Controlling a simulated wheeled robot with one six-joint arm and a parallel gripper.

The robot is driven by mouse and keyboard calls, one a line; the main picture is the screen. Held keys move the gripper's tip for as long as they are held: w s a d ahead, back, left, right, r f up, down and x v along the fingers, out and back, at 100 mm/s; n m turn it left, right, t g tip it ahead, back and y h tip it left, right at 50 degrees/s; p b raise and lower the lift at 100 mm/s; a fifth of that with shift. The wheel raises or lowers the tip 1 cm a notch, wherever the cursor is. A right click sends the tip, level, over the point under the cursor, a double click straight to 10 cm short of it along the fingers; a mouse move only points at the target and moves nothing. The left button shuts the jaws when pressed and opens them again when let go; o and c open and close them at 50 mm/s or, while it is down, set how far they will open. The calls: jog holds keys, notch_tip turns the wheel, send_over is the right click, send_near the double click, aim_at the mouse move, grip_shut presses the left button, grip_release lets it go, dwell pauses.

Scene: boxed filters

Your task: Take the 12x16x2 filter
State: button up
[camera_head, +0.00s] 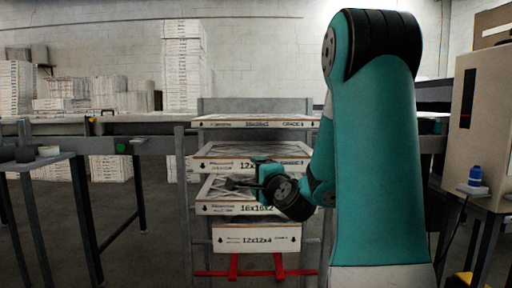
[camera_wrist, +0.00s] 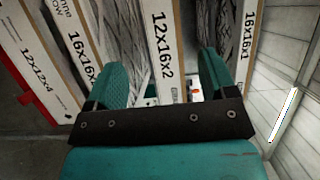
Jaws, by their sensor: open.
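The 12x16x2 filter (camera_head: 225,164) is a flat white-edged box on the second level of the rack in the head view. My gripper and forearm partly cover its label. In the wrist view its label edge (camera_wrist: 163,45) runs through the middle of the picture. My gripper (camera_head: 252,173) is in front of the rack, at the height of this filter. In the wrist view my gripper (camera_wrist: 164,78) is open, with one teal finger on each side of the filter's edge. I cannot tell whether the fingers touch it.
The 16x16x1 filter (camera_head: 252,124) lies above, the 16x16x2 filter (camera_head: 225,209) below, and the 12x12x4 box (camera_head: 256,239) at the bottom. A grey table (camera_head: 40,165) stands left. A beige machine (camera_head: 485,120) stands right. A red stand (camera_head: 234,267) is at the floor.

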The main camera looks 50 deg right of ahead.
aim_at(245, 166)
jog(key=p+x, duration=0.6)
jog(key=x, duration=0.1)
jog(key=shift+w+d+r, duration=0.1)
jog(key=shift+w+d, duration=0.2)
jog(key=p+x, duration=0.4)
jog(key=shift+w, duration=0.25)
jog(key=shift+w+d, duration=0.2)
jog(key=shift+c, duration=0.4)
jog(key=c, duration=1)
